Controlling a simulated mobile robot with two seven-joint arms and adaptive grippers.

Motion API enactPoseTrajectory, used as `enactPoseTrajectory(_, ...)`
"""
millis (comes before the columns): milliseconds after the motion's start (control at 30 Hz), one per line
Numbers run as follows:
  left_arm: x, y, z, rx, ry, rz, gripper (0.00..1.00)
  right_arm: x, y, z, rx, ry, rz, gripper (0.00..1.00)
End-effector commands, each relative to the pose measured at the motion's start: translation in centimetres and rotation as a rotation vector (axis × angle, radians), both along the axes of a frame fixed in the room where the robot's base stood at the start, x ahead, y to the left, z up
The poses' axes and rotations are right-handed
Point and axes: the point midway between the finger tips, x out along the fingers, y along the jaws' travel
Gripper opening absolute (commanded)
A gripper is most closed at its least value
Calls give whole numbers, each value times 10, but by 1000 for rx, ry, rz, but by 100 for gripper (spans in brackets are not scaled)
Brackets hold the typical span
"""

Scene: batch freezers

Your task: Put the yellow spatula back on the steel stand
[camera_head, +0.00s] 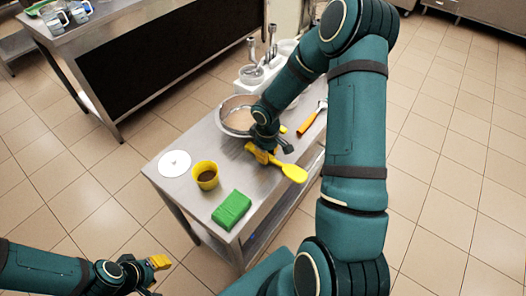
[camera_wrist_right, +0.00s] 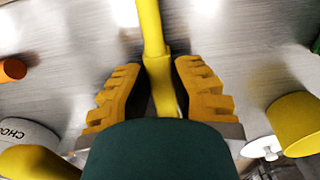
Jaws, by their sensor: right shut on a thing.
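The yellow spatula (camera_head: 294,173) is in my right gripper (camera_head: 262,152), over the table near its right edge. Its broad end points toward the near right. In the right wrist view, its yellow handle (camera_wrist_right: 152,30) runs between the two ridged fingers of my right gripper (camera_wrist_right: 163,90), which are shut on it. Whether the spatula touches the table is unclear. I cannot pick out the steel stand for certain; upright steel parts (camera_head: 271,42) rise at the table's far end. My left gripper (camera_head: 155,270) is low at the left, away from the table; its finger gap is unclear.
On the steel table (camera_head: 190,193) are a yellow cup (camera_head: 205,175), a green block (camera_head: 232,209), a white disc (camera_head: 174,163), a steel bowl (camera_head: 225,118) and an orange-handled tool (camera_head: 307,124). A grey piece lettered "CHOC" (camera_wrist_right: 20,138) shows in the wrist view.

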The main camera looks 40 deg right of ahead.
Motion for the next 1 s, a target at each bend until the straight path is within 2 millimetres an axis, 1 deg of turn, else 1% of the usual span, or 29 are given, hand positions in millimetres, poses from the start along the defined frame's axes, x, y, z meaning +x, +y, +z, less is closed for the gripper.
enactPoseTrajectory(233,-1,0,-3,-1,1,-3,40,0,0,-4,-1,0,0,0)
enactPoseTrajectory(267,-1,0,-3,-1,1,-3,40,0,0,-3,-1,0,0,28)
enactPoseTrajectory(567,-1,0,-2,-1,1,-2,40,0,0,-2,-1,0,0,28)
enactPoseTrajectory(667,0,0,1,0,0,-1,40,0,0,1,-1,0,0,28)
enactPoseTrajectory(767,1,0,4,0,-2,1,40,1,-1,12,-3,-2,-1,28)
enactPoseTrajectory(867,2,0,8,1,-5,3,40,1,-1,31,-3,-4,-1,28)
enactPoseTrajectory(1000,4,1,15,2,-9,7,40,2,0,62,-3,-4,-2,28)
